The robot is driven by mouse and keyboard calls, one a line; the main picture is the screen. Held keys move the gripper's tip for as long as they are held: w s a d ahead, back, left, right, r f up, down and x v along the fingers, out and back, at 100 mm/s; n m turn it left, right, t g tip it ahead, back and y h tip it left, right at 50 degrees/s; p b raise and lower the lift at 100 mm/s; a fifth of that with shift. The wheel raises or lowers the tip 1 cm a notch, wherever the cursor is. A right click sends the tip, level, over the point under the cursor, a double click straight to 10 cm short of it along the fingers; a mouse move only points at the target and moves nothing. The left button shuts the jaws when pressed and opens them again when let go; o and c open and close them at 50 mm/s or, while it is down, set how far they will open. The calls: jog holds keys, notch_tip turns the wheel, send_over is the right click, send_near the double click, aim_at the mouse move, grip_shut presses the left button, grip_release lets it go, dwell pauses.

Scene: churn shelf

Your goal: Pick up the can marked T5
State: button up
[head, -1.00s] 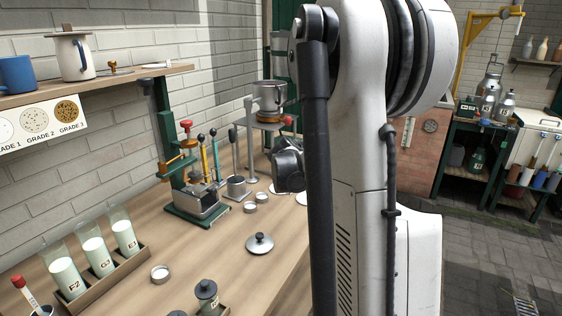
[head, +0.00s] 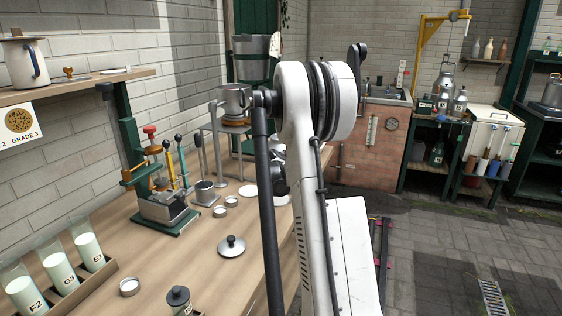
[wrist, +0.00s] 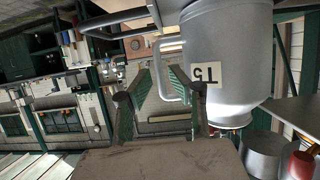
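The can marked T5 (wrist: 229,55) fills the upper right of the wrist view, a grey metal can with a white label and a loop handle (wrist: 163,72) on its left side. My gripper (wrist: 158,80) is open, with its two green-padded fingers apart. The handle shows between or just beyond the fingertips; I cannot tell the depth or whether they touch. In the head view a grey can (head: 235,98) with a side handle stands on a raised round stand, left of my arm. No label on it is readable there, and my arm mostly hides my gripper.
A green press (head: 162,190) with several levers stands on the wooden bench left of my arm. A lid (head: 231,246) and a rack of milk glasses (head: 85,285) are nearer. A grey bucket (head: 256,58) is behind the stand. Open paved floor lies right.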

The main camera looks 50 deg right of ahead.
jog(key=shift+r+b+x, duration=0.15)
jog(key=shift+b+x, duration=0.05)
jog(key=shift+x, duration=1.15)
jog(key=shift+r+b+x, duration=0.15)
jog(key=shift+r+x, duration=0.05)
jog(key=shift+x, duration=1.15)
jog(key=shift+s+d, duration=0.1)
jog(key=shift+d, duration=0.05)
grip_shut()
jog(key=shift+r, duration=0.1)
